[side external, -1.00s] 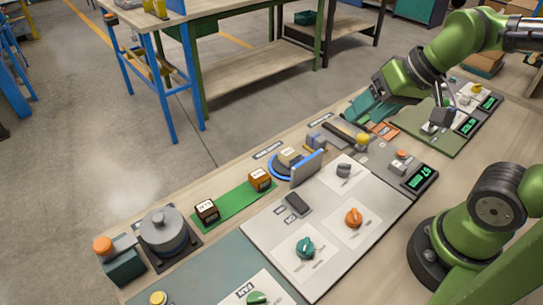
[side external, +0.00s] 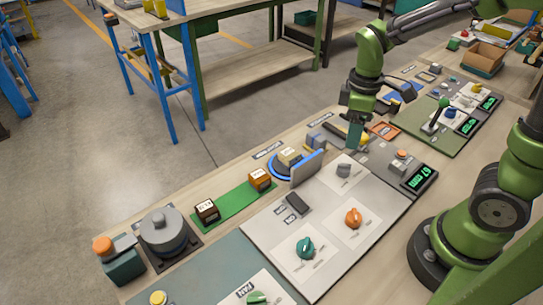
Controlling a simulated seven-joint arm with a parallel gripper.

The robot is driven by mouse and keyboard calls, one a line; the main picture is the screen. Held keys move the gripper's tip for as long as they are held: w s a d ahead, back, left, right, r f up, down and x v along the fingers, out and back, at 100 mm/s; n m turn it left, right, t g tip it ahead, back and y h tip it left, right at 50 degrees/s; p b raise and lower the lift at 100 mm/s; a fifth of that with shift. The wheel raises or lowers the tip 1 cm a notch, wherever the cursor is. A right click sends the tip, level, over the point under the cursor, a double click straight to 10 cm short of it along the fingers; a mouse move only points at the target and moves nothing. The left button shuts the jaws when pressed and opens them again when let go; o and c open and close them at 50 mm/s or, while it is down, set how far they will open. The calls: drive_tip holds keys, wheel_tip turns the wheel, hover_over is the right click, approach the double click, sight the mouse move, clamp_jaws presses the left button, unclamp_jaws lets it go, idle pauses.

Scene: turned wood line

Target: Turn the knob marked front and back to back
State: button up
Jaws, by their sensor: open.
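Several knobs stand on the pale panel (side external: 262,228): a teal knob (side external: 305,247), an orange knob (side external: 353,218) and a grey knob (side external: 343,170). A green knob (side external: 257,298) is on another plate at the bottom edge. The print beside the knobs is too small to read, so I cannot tell which is marked front and back. My gripper (side external: 355,147) points down above the far end of the panel, behind the grey knob and apart from it. Its jaws are open and nothing shows between them.
A small upright blue-grey plate (side external: 308,168) stands at the panel's far edge by a blue-ringed disc (side external: 275,168). A box with a green display (side external: 419,178) is to the right. A grey drum (side external: 163,232) and green strip (side external: 235,204) lie left.

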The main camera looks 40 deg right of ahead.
sight(346, 165)
wheel_tip(346, 165, down, 11)
drive_tip(key=shift+f, duration=0.1)
idle(0.3)
drive_tip(key=c, duration=1)
